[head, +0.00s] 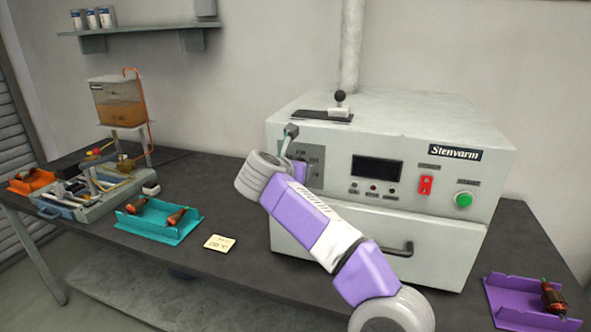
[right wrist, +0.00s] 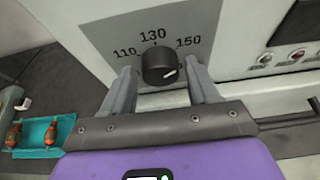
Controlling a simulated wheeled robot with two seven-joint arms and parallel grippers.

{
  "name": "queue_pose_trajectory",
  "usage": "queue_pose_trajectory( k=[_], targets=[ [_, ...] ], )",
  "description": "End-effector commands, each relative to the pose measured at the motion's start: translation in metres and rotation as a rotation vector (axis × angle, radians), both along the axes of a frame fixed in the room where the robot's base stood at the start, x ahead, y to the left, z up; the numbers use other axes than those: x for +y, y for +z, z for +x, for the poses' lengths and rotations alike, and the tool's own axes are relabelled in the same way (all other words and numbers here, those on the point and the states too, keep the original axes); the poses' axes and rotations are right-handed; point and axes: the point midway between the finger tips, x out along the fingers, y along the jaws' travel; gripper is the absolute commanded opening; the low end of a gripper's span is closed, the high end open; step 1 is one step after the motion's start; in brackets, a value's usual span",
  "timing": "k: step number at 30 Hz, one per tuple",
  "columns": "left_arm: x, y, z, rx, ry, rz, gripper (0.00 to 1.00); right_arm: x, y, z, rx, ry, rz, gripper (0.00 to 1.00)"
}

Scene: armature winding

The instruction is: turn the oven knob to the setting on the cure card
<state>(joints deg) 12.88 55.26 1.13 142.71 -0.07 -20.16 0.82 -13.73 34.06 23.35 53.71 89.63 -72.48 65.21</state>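The oven (head: 400,165) is a pale box marked Stenvarm, standing on the dark bench. Its black knob (right wrist: 159,64) sits on a grey dial plate (right wrist: 190,22) marked 110, 130 and 150; the knob's white mark points to the lower right, below the 150. The plate also shows in the head view (head: 316,178), with the knob hidden by my arm. My right gripper (right wrist: 162,74) is open, its fingers on either side of the knob with gaps visible. The small yellow cure card (head: 219,243) lies on the bench; its writing is too small to read surely. My left gripper is out of view.
A teal tray (head: 160,230) with copper-wound parts lies left of the card. Further left are a winding fixture (head: 95,190) and an orange tray (head: 30,182). A purple tray (head: 510,300) is at right.

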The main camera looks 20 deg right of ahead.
Motion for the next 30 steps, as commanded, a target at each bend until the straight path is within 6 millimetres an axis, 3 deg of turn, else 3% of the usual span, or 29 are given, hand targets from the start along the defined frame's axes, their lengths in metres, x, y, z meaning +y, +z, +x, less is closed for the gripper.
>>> queue_pose_trajectory(
  k=[11, 24, 30],
  targets=[
    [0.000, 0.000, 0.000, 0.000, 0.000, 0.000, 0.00, 0.001, 0.001, -0.002, -0.001, 0.000, -0.001, 0.70],
    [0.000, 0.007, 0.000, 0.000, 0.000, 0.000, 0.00, 0.034, 0.027, -0.050, 0.000, 0.003, -0.001, 0.70],
    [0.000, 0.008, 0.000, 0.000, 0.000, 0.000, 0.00, 0.039, 0.029, -0.058, 0.001, 0.000, -0.001, 0.70]
  ],
)
